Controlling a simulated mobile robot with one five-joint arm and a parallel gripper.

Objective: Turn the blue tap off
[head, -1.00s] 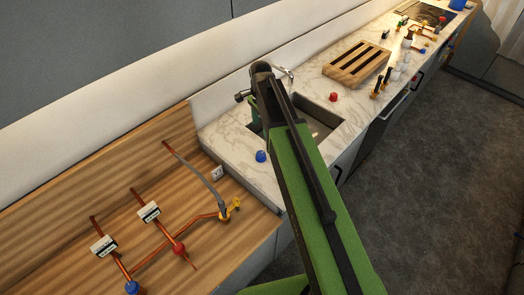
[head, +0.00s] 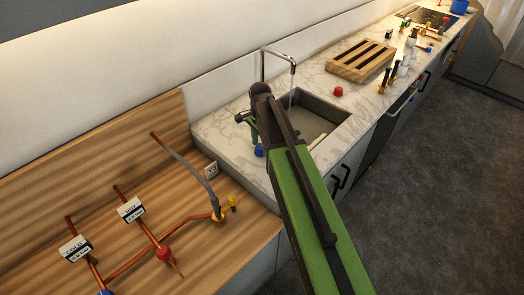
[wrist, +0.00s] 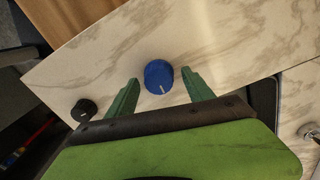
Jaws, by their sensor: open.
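The blue tap knob (head: 259,150) stands on the marble counter at the near side of the sink. In the wrist view the blue knob (wrist: 159,78) shows from above, with a pale line on its face. My gripper (head: 251,131) is over the counter close to the knob in the head view. In the wrist view my gripper (wrist: 160,88) is open, its green fingers on either side of the knob in the picture; I cannot tell whether they touch it. The faucet (head: 278,54) stands behind the sink (head: 327,108), and a thin water stream falls from it.
A red knob (head: 338,91) stands on the far side of the sink. A wooden slatted rack (head: 359,62) and several bottles and small items lie beyond. At left, a wooden counter bears copper pipes with a red valve (head: 163,253) and another blue valve (head: 106,293).

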